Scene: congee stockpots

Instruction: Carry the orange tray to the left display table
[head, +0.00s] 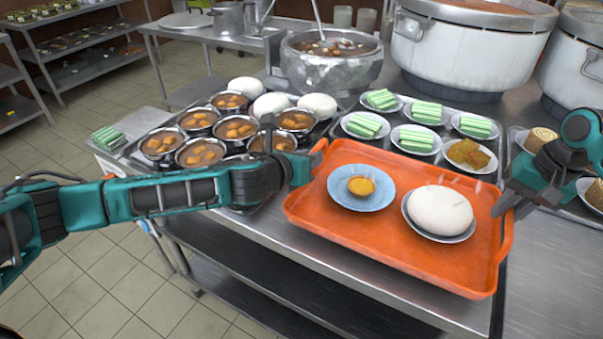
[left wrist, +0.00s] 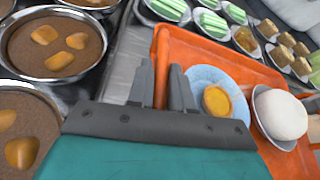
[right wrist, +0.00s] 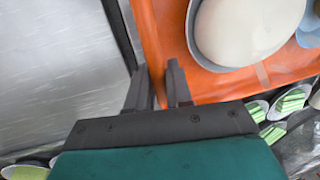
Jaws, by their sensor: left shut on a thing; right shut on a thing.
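The orange tray (head: 385,235) is at the front edge of the metal counter. It carries a blue plate (head: 345,200) with a yellow tart (head: 361,186) and a plate with a white bun (head: 440,210). My left gripper (head: 311,163) is shut on the tray's left rim; in the left wrist view its fingers (left wrist: 168,85) straddle that rim. My right gripper (head: 500,200) is shut on the right rim, and its fingers (right wrist: 160,85) straddle it in the right wrist view. I cannot tell whether the tray's underside touches the counter.
Bowls of brown soup (head: 200,152) and white buns (head: 316,104) stand left of the tray. Plates of green-striped cakes (head: 412,138) are behind it. Large pots (head: 470,45) stand at the back. Metal shelves (head: 70,45) with food are at the far left, with open tiled floor (head: 60,200) before them.

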